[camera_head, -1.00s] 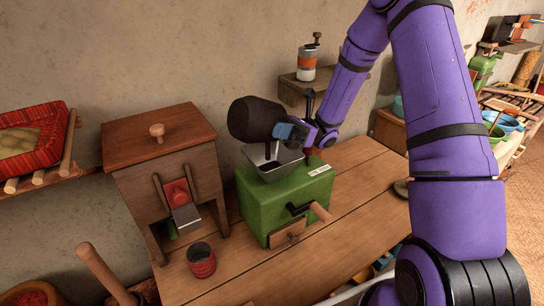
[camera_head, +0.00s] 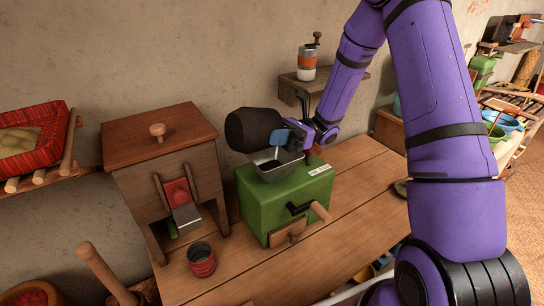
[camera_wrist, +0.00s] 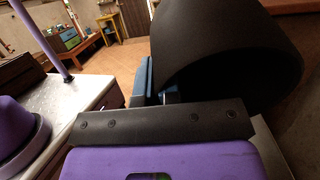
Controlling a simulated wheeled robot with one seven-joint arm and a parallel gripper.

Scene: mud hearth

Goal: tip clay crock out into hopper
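The dark clay crock (camera_head: 252,130) is tilted onto its side above the hopper, with its rounded end to the left and up. In the wrist view the crock (camera_wrist: 235,55) fills the upper right. My gripper (camera_head: 284,136) is shut on the crock at its right side; blue fingers show against it in the wrist view (camera_wrist: 155,85). The hopper (camera_head: 271,166) is a grey metal funnel on top of a green grinder box (camera_head: 288,208). Dark stuff seems to lie inside the hopper, but the crock's mouth is partly hidden.
A wooden cabinet (camera_head: 160,145) with a knobbed lid stands close left of the grinder. A red and dark cup (camera_head: 201,260) stands in front of it. A wall shelf (camera_head: 318,83) holds a small hand mill (camera_head: 309,57) behind.

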